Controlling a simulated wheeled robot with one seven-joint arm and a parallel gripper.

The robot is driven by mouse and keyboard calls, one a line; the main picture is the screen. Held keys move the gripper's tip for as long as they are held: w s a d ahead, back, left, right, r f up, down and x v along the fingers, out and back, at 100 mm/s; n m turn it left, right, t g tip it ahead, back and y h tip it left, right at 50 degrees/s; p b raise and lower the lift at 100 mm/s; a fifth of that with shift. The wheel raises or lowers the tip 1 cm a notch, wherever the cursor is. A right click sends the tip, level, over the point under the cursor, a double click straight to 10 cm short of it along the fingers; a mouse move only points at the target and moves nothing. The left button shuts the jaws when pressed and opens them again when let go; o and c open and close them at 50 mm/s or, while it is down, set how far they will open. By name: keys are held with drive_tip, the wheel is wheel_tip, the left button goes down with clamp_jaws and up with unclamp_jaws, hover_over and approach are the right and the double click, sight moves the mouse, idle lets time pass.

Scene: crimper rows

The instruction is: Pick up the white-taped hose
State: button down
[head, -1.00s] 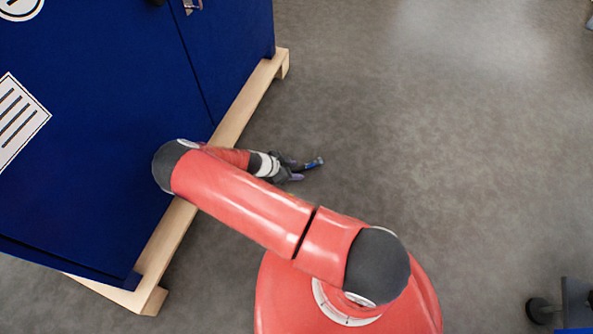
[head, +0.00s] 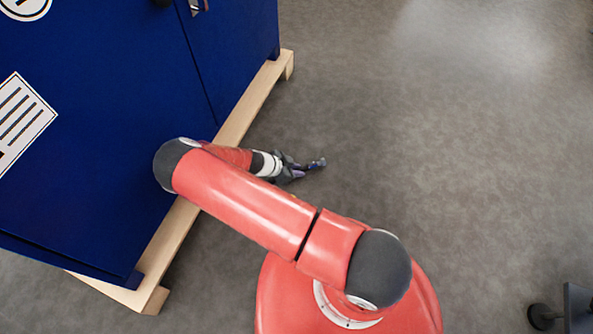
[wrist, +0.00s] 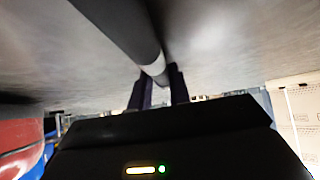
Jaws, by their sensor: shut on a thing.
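The white-taped hose (wrist: 115,23) is a dark tube that runs from the top left of the wrist view down to my fingers. Its pale tape band (wrist: 154,68) shows right at the fingertips. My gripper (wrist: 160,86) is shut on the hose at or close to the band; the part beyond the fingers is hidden. In the head view my gripper (head: 303,168) is small, beside the blue cabinet and over the grey floor. A small dark, bluish piece shows at its tip there, too small to tell whether it is hose or finger.
A blue cabinet (head: 95,120) on a pale wooden base (head: 245,107) stands close on the left. Open grey floor (head: 440,130) lies to the right. A dark object with a round foot (head: 541,316) is at the bottom right.

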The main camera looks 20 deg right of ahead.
wheel_tip(320, 180, up, 19)
drive_tip(key=p, duration=0.3)
